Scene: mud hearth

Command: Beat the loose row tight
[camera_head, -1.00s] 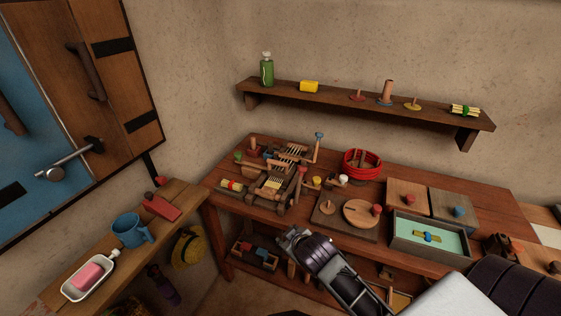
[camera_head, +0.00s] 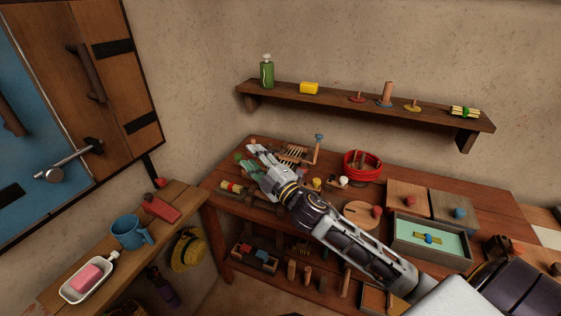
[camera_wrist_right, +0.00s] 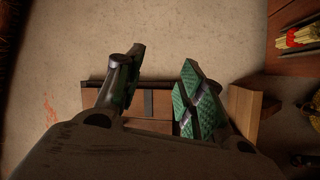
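A small wooden loom stands at the back left of the workbench. My right arm now covers much of it. Its pale comb-like slats (camera_head: 293,153) and an upright post with a blue knob (camera_head: 318,142) still show in the head view. The loose row itself cannot be made out. My right gripper (camera_head: 249,158) hangs over the loom's left part, fingers pointing left. In the right wrist view its two green-padded fingers (camera_wrist_right: 158,92) are apart with nothing held between them. Whether they touch the loom cannot be told. My left gripper is not in view.
A yellow bundle with a red band (camera_head: 232,186) lies at the workbench's left front. A red coil (camera_head: 362,165), a round wooden disc (camera_head: 361,214) and a green-lined tray (camera_head: 432,258) stand to the right. A wall shelf (camera_head: 360,103) runs above. A blue mug (camera_head: 130,232) stands on the left bench.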

